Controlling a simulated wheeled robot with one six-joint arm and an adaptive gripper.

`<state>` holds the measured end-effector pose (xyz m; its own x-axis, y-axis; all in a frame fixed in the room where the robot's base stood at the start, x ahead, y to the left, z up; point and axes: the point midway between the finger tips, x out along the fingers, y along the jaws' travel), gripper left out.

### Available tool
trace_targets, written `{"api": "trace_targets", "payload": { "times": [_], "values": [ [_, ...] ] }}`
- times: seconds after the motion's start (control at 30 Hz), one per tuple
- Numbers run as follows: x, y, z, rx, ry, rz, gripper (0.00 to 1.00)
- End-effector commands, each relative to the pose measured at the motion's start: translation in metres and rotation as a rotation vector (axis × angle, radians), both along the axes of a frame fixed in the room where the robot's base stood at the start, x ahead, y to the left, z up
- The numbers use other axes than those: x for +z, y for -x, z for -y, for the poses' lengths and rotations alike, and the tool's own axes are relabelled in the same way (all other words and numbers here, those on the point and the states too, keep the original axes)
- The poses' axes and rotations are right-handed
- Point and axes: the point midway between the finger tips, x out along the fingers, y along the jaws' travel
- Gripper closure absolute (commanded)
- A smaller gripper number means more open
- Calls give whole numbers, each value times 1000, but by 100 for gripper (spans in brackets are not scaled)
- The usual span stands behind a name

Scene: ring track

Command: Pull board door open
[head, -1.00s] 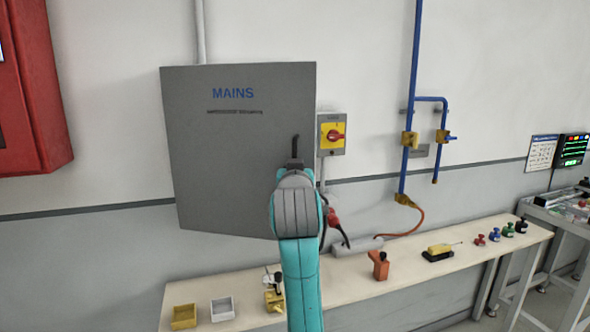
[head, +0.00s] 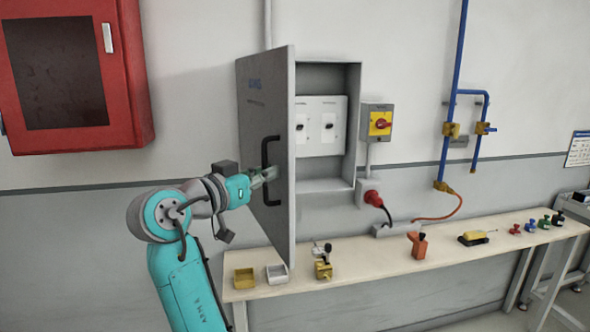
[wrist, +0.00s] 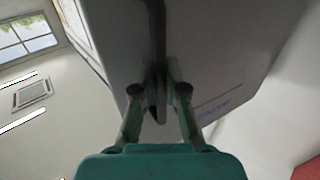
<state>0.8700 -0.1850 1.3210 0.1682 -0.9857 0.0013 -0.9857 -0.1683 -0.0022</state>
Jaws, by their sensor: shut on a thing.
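The grey board door (head: 268,225) stands swung wide open on its left side, its edge toward me. Its black bar handle (head: 268,150) is on the door's outer face. My gripper (head: 270,174) is shut on the handle, reaching it from the left. In the wrist view the two fingers of my gripper (wrist: 160,95) lie either side of the dark handle (wrist: 156,30), close to the door face (wrist: 210,50).
A yellow and red switch (head: 380,123) and a red plug (head: 373,198) are right of the board. A bench (head: 350,272) below carries small trays and tools. A red cabinet (head: 128,75) hangs at the left. Blue pipes (head: 455,80) run at the right.

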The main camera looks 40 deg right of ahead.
Motion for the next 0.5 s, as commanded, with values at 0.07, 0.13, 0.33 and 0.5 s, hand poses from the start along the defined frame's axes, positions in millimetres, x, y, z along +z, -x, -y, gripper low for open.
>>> {"api": "trace_targets", "payload": {
  "times": [0.07, 0.13, 0.33, 0.5],
  "values": [
    [0, -11, -21, 2, -3, -2, 100],
    [-1, -21, -36, 2, -2, -3, 100],
    [-1, -48, -71, 1, -1, -3, 100],
    [-1, -64, -88, 0, -1, -3, 100]
  ]
}}
